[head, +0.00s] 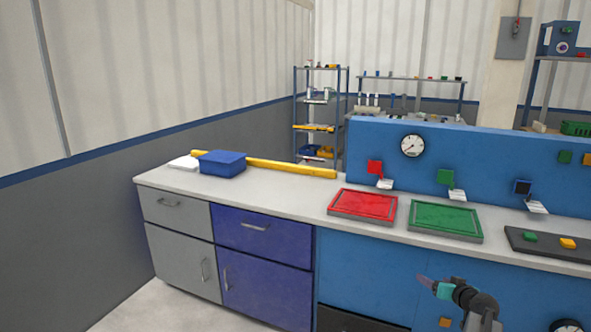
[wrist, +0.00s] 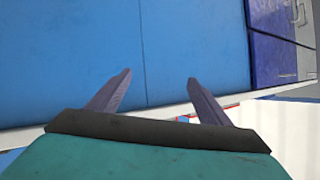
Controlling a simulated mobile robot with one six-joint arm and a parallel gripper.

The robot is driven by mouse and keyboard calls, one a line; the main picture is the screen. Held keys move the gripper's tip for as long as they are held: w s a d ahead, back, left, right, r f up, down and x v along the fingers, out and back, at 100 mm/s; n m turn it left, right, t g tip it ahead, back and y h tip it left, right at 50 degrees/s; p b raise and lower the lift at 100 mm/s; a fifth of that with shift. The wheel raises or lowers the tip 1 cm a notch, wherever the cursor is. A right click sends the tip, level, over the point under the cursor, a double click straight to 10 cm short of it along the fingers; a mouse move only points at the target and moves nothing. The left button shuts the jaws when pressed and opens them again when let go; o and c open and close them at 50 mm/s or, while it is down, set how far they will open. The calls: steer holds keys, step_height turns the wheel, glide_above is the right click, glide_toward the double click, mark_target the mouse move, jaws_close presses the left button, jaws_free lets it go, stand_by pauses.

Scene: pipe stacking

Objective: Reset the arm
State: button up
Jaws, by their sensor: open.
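My gripper (wrist: 159,82) is open and empty in the wrist view, its two purple-grey fingers apart. Behind them is a blue cabinet front (wrist: 90,60). In the head view my gripper (head: 421,280) is low at the right, in front of the blue cabinet front (head: 350,265) and below the countertop's front edge. No object is between the fingers.
The countertop (head: 290,190) holds a red tray (head: 362,205), a green tray (head: 445,220), a dark board with coloured blocks (head: 550,243), a blue box (head: 222,163) and a yellow bar (head: 290,168). A blue panel with a gauge (head: 413,145) stands behind. Floor is open at lower left.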

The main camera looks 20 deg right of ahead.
steer(key=w+a+f+n+g+y+p, duration=0.1)
steer(key=a+f+g+y, duration=0.1)
steer(key=a+f, duration=0.7)
steer(key=w+a+f+n+g+y+p, duration=0.1)
steer(key=w+a+f+g+y, duration=0.3)
steer(key=a, duration=0.9)
steer(key=s+a+f+g, duration=0.1)
steer(key=s+a+f, duration=0.3)
steer(key=a+f, duration=0.3)
steer(key=s+a+f+g, duration=0.1)
steer(key=s+a+f, duration=0.3)
steer(key=a, duration=0.5)
steer(key=s+a+f+n+g+p, duration=0.1)
steer(key=s+a+f+g, duration=0.25)
steer(key=s+a, duration=0.35)
steer(key=s+a+f+n+g+p, duration=0.1)
steer(key=s+a+f+g, duration=0.1)
steer(key=s+a+f, duration=0.35)
steer(key=s+a+n+g+h+p, duration=0.1)
steer(key=s+a+g+h, duration=0.2)
steer(key=s, duration=1.4)
steer(key=shift+a+g+p, duration=0.35)
steer(key=shift+a+g, duration=0.15)
steer(key=shift+g, duration=0.25)
steer(key=shift+w+f, duration=0.1)
